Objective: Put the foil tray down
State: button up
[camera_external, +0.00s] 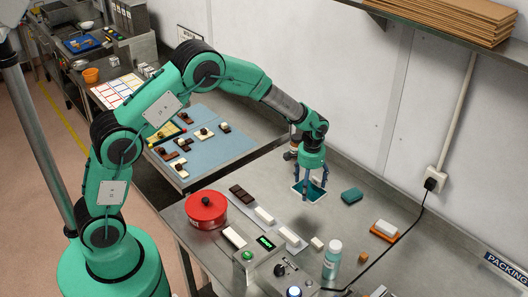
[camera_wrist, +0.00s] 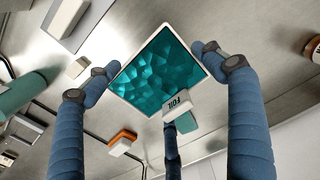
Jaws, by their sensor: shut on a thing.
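The foil tray (camera_external: 309,189) is a square tray with a white rim and a crinkled teal inside. In the wrist view, the foil tray (camera_wrist: 160,70) fills the middle, with a white tab marked FOIL at its near corner. My gripper (camera_external: 310,180) has blue fingers and is shut on the tray, pointing down over the steel bench. In the wrist view, my gripper (camera_wrist: 156,68) has a finger at each side of the tray and a third by the tab. The tray looks close to the bench top; I cannot tell whether it touches.
On the steel bench (camera_external: 330,219) stand a red pot (camera_external: 206,211), a dark bar (camera_external: 240,193), white blocks (camera_external: 264,215), a teal block (camera_external: 352,195), an orange-and-white block (camera_external: 384,230) and a bottle (camera_external: 332,259). A black cable (camera_external: 406,240) crosses the right side. Bare steel lies around the tray.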

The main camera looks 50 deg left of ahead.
jog(key=shift+w+a+f+n+p, duration=0.15)
jog(key=shift+w+a+n+p, duration=0.3)
jog(key=shift+a+n, duration=0.2)
jog(key=a+f+n+p, duration=0.1)
jog(key=a+n, duration=0.1)
jog(key=w+a+f+n+p, duration=0.1)
jog(key=a+n, duration=0.1)
jog(key=w+a+f+n+p, duration=0.1)
jog(key=a+n, duration=0.1)
jog(key=shift+w+a+f+p, duration=0.1)
jog(key=shift+a+f+p, duration=0.1)
jog(key=shift+a+p, duration=0.2)
jog(key=shift+w+a+f+n, duration=0.1)
jog(key=shift+a+f+n, duration=0.35)
jog(key=shift+a+n, duration=0.2)
jog(key=shift+w+d+f+p, duration=0.1)
jog(key=shift+w+f+p, duration=0.25)
jog(key=shift+w, duration=2.3)
jog(key=shift+w+d+f+p, duration=0.15)
jog(key=shift+w+p, duration=0.25)
jog(key=shift+w, duration=2.3)
jog(key=shift+w+d+f+p, duration=0.1)
jog(key=shift+w+f+p, duration=0.25)
jog(key=shift+w, duration=2.3)
jog(key=shift+r, duration=0.1)
